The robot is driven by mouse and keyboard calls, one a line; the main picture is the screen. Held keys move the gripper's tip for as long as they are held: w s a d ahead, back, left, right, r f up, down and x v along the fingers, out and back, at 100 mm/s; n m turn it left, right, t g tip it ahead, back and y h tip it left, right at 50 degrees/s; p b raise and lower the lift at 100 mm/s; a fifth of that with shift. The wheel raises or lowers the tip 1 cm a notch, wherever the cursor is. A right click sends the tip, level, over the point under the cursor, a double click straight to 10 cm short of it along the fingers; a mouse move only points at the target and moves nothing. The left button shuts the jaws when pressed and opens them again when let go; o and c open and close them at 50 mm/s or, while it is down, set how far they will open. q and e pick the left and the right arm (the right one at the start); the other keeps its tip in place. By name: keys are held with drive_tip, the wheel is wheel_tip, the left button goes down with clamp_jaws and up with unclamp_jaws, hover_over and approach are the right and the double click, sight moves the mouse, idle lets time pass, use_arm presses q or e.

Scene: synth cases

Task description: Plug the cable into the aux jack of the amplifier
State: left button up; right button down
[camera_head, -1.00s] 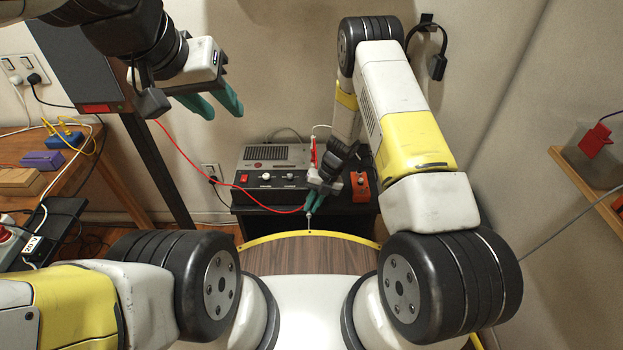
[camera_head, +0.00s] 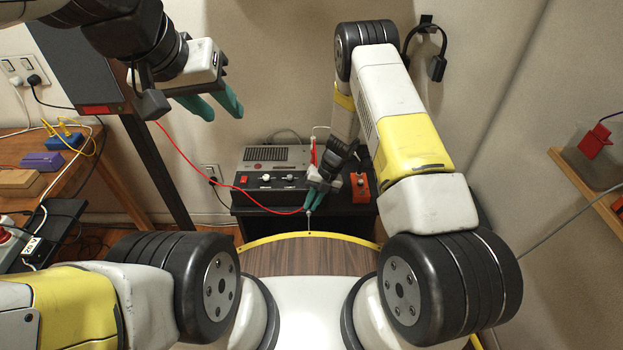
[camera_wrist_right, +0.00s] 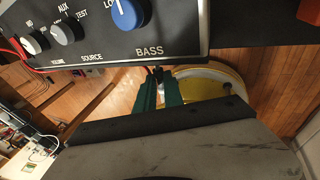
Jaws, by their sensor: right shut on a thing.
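The amplifier (camera_head: 275,160) is a grey box with a dark front panel of knobs and a red switch, on a black stand. Its panel also shows in the right wrist view (camera_wrist_right: 175,28), with knobs and the words SOURCE and BASS; I cannot make out an aux jack. A thin red cable (camera_head: 195,167) hangs from the upper left and runs past the panel to my right gripper (camera_head: 315,198). That gripper is shut on the cable's end in front of the amplifier's lower right; its fingers mostly hide it. My left gripper (camera_head: 222,106) is open and empty, higher at left.
A small orange box (camera_head: 360,188) stands on the stand (camera_head: 345,217) right of the amplifier. A wooden bench (camera_head: 95,165) with blocks and cables is at left. A shelf (camera_head: 590,190) with a bin is at right. Headphones (camera_head: 437,65) hang on the wall.

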drive_tip(key=shift+w, duration=0.25)
drive_tip(key=shift+w, duration=0.3)
drive_tip(key=c, duration=1.4)
unclamp_jaws()
drive_tip(key=shift+o, duration=0.2)
drive_tip(key=v, duration=0.7)
drive_tip(key=shift+r, duration=0.35)
drive_tip(key=shift+w+d, duration=0.1)
drive_tip(key=shift+d, duration=0.1)
